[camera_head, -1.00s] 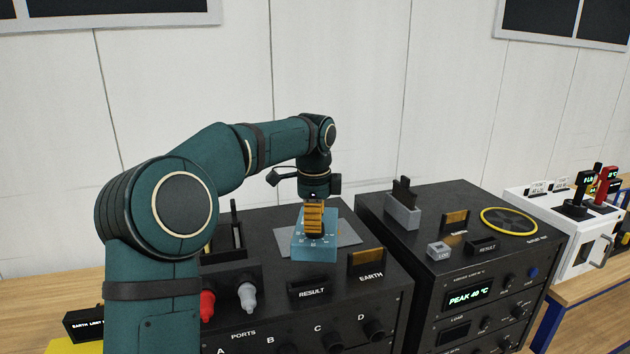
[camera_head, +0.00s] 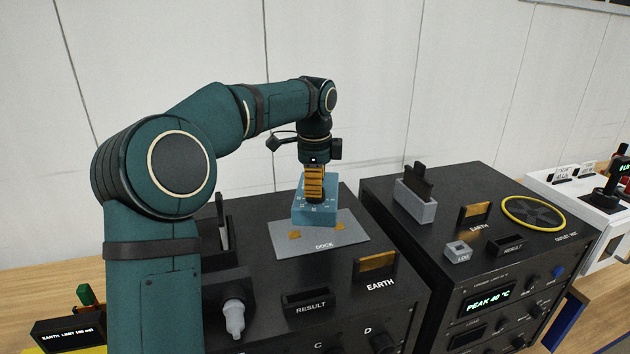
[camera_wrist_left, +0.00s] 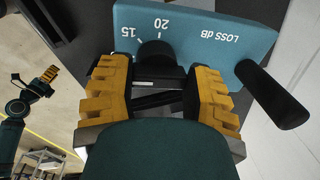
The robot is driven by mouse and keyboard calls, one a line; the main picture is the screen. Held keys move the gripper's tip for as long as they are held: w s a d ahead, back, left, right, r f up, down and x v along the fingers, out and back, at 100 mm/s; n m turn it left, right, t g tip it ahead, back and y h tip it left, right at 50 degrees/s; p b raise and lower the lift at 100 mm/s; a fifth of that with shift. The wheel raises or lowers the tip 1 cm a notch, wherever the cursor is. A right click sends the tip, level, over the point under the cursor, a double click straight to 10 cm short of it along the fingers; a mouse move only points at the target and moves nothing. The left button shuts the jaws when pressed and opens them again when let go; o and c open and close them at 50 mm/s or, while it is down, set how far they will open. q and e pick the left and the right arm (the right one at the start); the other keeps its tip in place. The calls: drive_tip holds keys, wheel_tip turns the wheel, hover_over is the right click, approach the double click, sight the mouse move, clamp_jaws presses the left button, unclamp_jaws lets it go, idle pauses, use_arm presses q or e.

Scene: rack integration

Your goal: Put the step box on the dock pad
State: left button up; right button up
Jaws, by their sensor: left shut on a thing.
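The step box (camera_head: 314,213) is a blue box with a dial; in the left wrist view its face (camera_wrist_left: 205,35) reads LOSS dB, 15 and 20. My left gripper (camera_head: 314,198) points down and is shut on it; in the wrist view the orange fingers stand either side of its black knob (camera_wrist_left: 156,52). The dock pad (camera_head: 335,237) is a grey plate lettered DOCK with orange patches, on the black rack top. The box overlaps the pad's rear part in the picture; whether it touches is unclear. My right gripper (camera_wrist_left: 46,74) is small at the wrist view's left edge.
RESULT (camera_head: 306,300) and EARTH (camera_head: 374,265) holders stand in front of the pad. A second black rack at right carries a grey slotted holder (camera_head: 415,205), a small grey block (camera_head: 457,251) and a yellow-ringed outlet (camera_head: 533,212). A pale plug (camera_head: 233,318) is near my arm.

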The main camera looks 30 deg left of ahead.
sight(314, 202)
use_arm(q)
drive_tip(key=shift+r, duration=0.1)
drive_tip(key=shift+a+f+b, duration=0.1)
drive_tip(key=shift+f+b, duration=1.45)
drive_tip(key=shift+f, duration=1.05)
drive_tip(key=shift+f+b, duration=0.55)
drive_tip(key=shift+f, duration=0.85)
drive_tip(key=shift+f, duration=0.2)
drive_tip(key=o, duration=1.3)
drive_tip(key=shift+f, duration=0.1)
